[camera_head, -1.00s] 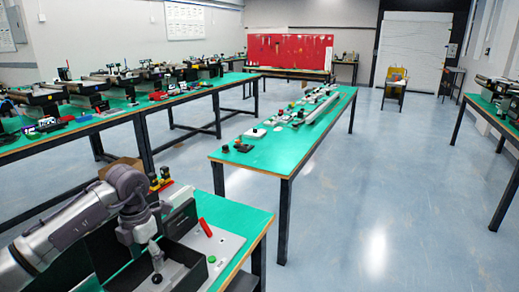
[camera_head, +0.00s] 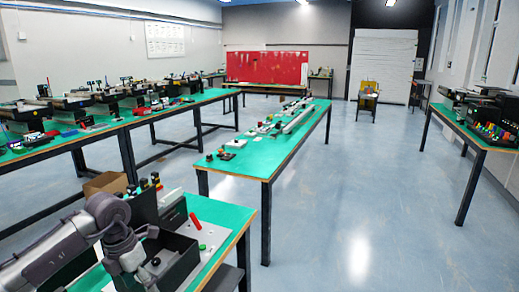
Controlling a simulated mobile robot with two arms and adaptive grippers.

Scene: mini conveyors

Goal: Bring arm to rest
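My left arm comes in from the lower left, and its wrist end and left gripper (camera_head: 132,262) are over or beside a black open box (camera_head: 183,262) on the nearest green-topped table (camera_head: 225,213). The fingers are small and partly hidden by the arm, so I cannot tell whether they are open or shut. I see nothing clearly held. A small dark ball-like knob (camera_head: 155,262) shows at the box, close to the gripper. My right gripper is not in view.
A cardboard box (camera_head: 106,184) is behind my arm. A long green table (camera_head: 255,158) stands ahead, with mini conveyors on tables at left. The floor (camera_head: 350,210) at right is clear.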

